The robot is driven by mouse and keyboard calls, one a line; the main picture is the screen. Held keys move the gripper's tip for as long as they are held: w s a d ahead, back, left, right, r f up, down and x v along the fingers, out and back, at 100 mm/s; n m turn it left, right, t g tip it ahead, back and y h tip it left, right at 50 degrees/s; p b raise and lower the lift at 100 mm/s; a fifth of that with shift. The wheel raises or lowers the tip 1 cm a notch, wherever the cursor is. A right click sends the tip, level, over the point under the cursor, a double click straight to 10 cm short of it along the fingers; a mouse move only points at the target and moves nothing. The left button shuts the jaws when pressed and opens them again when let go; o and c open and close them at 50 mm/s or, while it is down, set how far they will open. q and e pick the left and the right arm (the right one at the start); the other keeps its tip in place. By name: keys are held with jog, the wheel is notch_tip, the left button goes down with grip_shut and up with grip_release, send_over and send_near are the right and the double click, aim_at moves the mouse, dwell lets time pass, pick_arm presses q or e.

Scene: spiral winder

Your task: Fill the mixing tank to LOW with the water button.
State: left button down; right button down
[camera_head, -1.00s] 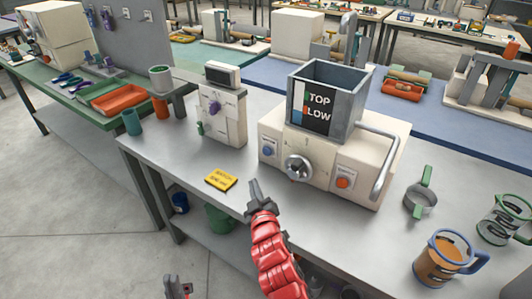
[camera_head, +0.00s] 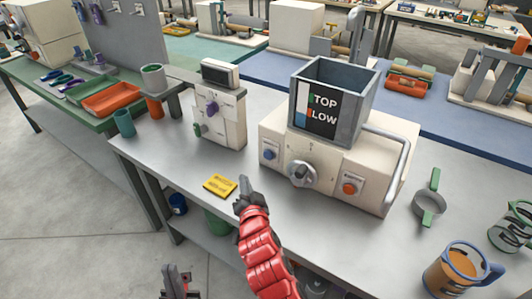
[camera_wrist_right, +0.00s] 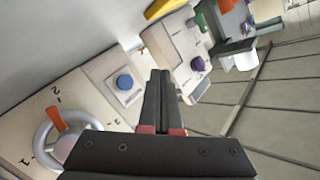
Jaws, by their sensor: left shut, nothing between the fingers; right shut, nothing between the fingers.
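The mixing tank (camera_head: 350,112) is an open grey box on a cream machine. Its front panel (camera_head: 318,108) reads TOP and LOW beside a narrow strip, white above and bluish below; the exact level is too small to read. A blue button (camera_head: 269,155) is on the machine's left front, also in the right wrist view (camera_wrist_right: 124,82). My right gripper (camera_head: 243,188) is shut and empty, left of and in front of that button and apart from it. In the right wrist view its fingers (camera_wrist_right: 162,95) point past the button's right side. My left gripper (camera_head: 176,280) is shut and empty, low beside the table.
A round dial (camera_head: 301,173) and an orange button (camera_head: 349,188) share the machine's front. A yellow sign (camera_head: 219,186) lies near the table edge. A cream box with knobs (camera_head: 219,118) stands left; a strainer (camera_head: 430,207) and jug (camera_head: 452,270) stand right.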

aim_at(268, 155)
dwell(0.3)
jog(key=shift+w+d+r+p, duration=0.1)
jog(key=shift+w+d+p, duration=0.05)
jog(key=shift+p, duration=0.15)
jog(key=w+d+p, duration=0.1)
jog(key=w, duration=0.1)
jog(key=w+d+p, duration=0.3)
jog(key=w+p, duration=0.1)
jog(key=shift+d, duration=0.15)
jog(key=shift+w+d+p, duration=0.3)
jog(key=shift+w, duration=0.1)
dwell(1.5)
jog(key=shift+w+d, duration=0.25)
jog(key=shift+w, duration=0.1)
